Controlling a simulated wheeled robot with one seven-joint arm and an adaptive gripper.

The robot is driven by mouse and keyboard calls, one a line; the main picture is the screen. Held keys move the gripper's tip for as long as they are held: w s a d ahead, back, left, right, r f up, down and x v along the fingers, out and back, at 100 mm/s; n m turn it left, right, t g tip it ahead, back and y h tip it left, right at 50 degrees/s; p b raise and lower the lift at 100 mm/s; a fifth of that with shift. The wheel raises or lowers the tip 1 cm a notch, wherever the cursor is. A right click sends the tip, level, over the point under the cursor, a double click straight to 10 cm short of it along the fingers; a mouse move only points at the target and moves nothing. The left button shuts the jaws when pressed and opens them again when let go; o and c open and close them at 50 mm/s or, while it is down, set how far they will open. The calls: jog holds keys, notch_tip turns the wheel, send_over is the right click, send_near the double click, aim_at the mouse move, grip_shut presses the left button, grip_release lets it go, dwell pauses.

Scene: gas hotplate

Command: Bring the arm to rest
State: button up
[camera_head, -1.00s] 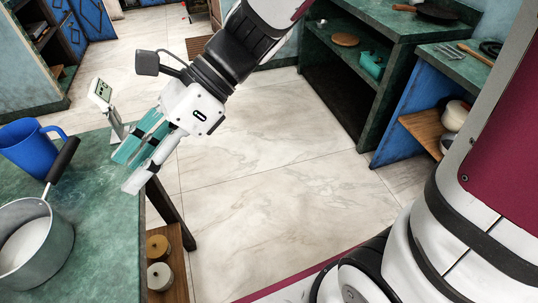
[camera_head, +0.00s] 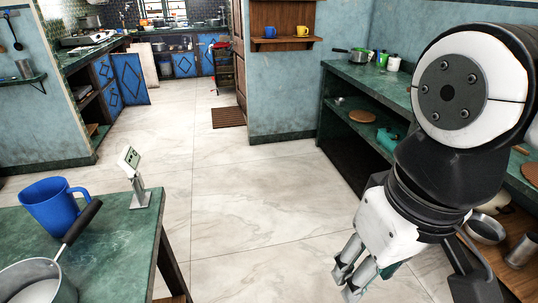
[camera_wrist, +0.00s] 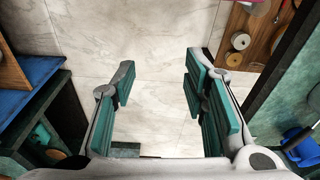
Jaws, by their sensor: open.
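My gripper (camera_head: 348,280) hangs low at the right of the head view, over the floor and clear of the tables. Its fingers point down. In the wrist view its two green-padded fingers (camera_wrist: 158,90) stand wide apart, with only bare floor between them. My arm is folded in on the right side of the head view, close to the camera.
A green table (camera_head: 125,235) at left bears a blue jug (camera_head: 52,208), a saucepan (camera_head: 35,285) and a small display on a stand (camera_head: 134,175). A green counter with shelves (camera_head: 345,95) stands at right. The tiled floor (camera_head: 225,195) between is free.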

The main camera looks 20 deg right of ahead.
dwell(0.4)
notch_tip(320, 180, up, 15)
jog(key=t+p, duration=0.2)
jog(key=p, duration=1.1)
jog(key=shift+r+t+p, duration=0.2)
jog(key=shift+t+p, duration=0.15)
jog(key=shift+t, duration=0.05)
